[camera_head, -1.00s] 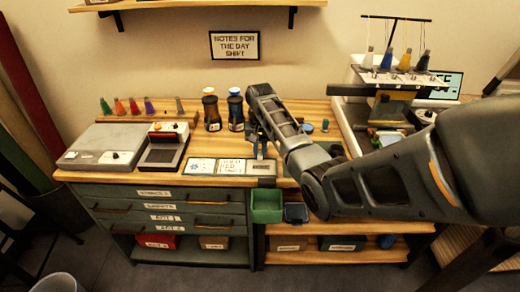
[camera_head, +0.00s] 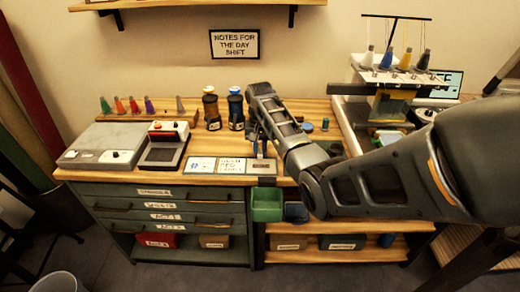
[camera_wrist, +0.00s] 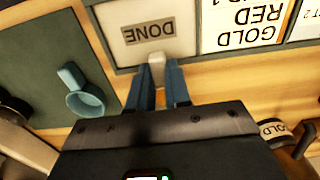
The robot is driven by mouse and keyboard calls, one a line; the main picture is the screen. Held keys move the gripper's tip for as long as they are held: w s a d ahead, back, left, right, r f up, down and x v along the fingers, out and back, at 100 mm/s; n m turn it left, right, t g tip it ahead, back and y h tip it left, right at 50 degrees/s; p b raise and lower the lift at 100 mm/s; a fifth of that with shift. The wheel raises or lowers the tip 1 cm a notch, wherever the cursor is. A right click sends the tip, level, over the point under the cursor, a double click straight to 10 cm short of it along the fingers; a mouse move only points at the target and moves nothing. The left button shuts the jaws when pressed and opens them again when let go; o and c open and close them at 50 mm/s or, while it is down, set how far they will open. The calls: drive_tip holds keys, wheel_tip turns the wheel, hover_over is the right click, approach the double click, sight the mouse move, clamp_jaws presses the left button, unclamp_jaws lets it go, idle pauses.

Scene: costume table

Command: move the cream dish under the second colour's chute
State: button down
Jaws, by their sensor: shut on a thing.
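In the wrist view the two blue fingers of my gripper (camera_wrist: 158,85) are shut on a pale cream piece (camera_wrist: 157,62), at the edge of the card marked DONE (camera_wrist: 150,32). It looks like the handle end of the cream dish; the rest is hidden by my gripper. A card reading GOLD, RED (camera_wrist: 245,25) lies beside the DONE card. A canister spout labelled with a partly hidden "OLD" (camera_wrist: 273,130) is at the lower right. In the head view the orange-topped canister (camera_head: 211,110) and blue-topped canister (camera_head: 236,110) stand behind the cards, left of my gripper (camera_head: 262,150).
A teal handled dish (camera_wrist: 88,100) sits on a dark green pad in the wrist view. In the head view a grey flat box (camera_head: 95,145) and a small device (camera_head: 163,150) stand left. A green bin (camera_head: 267,205) hangs at the front edge. An embroidery machine (camera_head: 390,100) is right.

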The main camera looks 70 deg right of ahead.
sight(260, 145)
drive_tip(key=shift+d, duration=0.1)
drive_tip(key=d+b, duration=0.1)
drive_tip(key=w+d+b, duration=0.1)
drive_tip(key=d+b, duration=0.1)
drive_tip(key=shift+w+d+f, duration=0.2)
drive_tip(key=shift+w+f, duration=0.05)
drive_tip(key=shift+f, duration=0.05)
drive_tip(key=shift+w+d+b, duration=0.35)
drive_tip(key=shift+d+b, duration=0.5)
drive_tip(key=shift+b, duration=0.1)
drive_tip(key=shift+w+d+r+b, duration=0.1)
drive_tip(key=shift+w+d+b, duration=0.05)
drive_tip(key=shift+d+b, duration=0.2)
drive_tip(key=shift+r+p, duration=0.1)
drive_tip(key=shift+p, duration=0.2)
drive_tip(key=shift+f, duration=0.7)
idle(1.6)
drive_tip(key=c, duration=1)
unclamp_jaws()
